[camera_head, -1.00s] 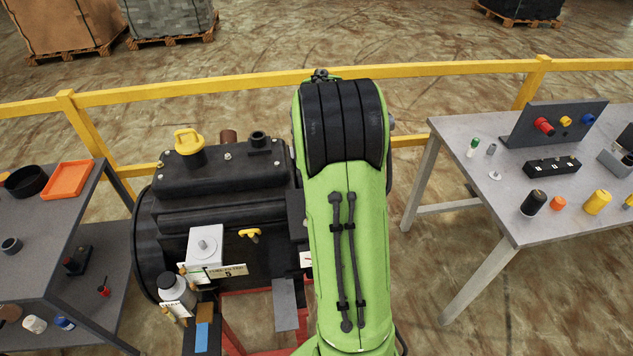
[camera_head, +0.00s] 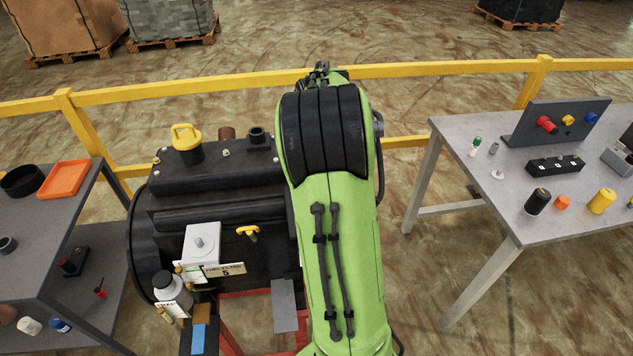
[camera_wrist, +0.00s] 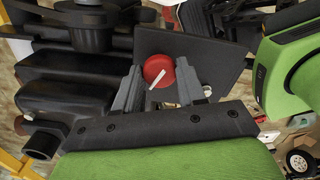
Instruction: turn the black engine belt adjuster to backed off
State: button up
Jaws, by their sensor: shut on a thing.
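The black engine (camera_head: 215,205) stands left of my green arm in the head view; it also shows in the wrist view (camera_wrist: 70,85). In the wrist view a round red knob (camera_wrist: 157,66) with a white pointer line sits on a dark plate (camera_wrist: 215,58) beside the engine. The pointer slants from upper right to lower left. My gripper (camera_wrist: 158,72) is shut on the red knob, one grey finger on each side. My arm hides the knob and gripper in the head view. No label or scale for the knob is readable.
A yellow rail (camera_head: 420,70) runs behind the engine. A grey table (camera_head: 470,190) with a panel and small parts stands at right, a dark bench (camera_head: 50,225) at left.

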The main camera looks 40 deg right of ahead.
jog(key=n+b, duration=0.2)
jog(key=n, duration=0.3)
jog(key=shift+d+r, duration=0.1)
jog(key=shift+b, duration=0.3)
dwell(0.4)
jog(key=o, duration=1.1)
jog(key=shift+c, duration=0.2)
notch_tip(320, 180, up, 16)
jog(key=p, duration=0.7)
jog(key=shift+p, duration=0.3)
jog(key=shift+f, duration=0.2)
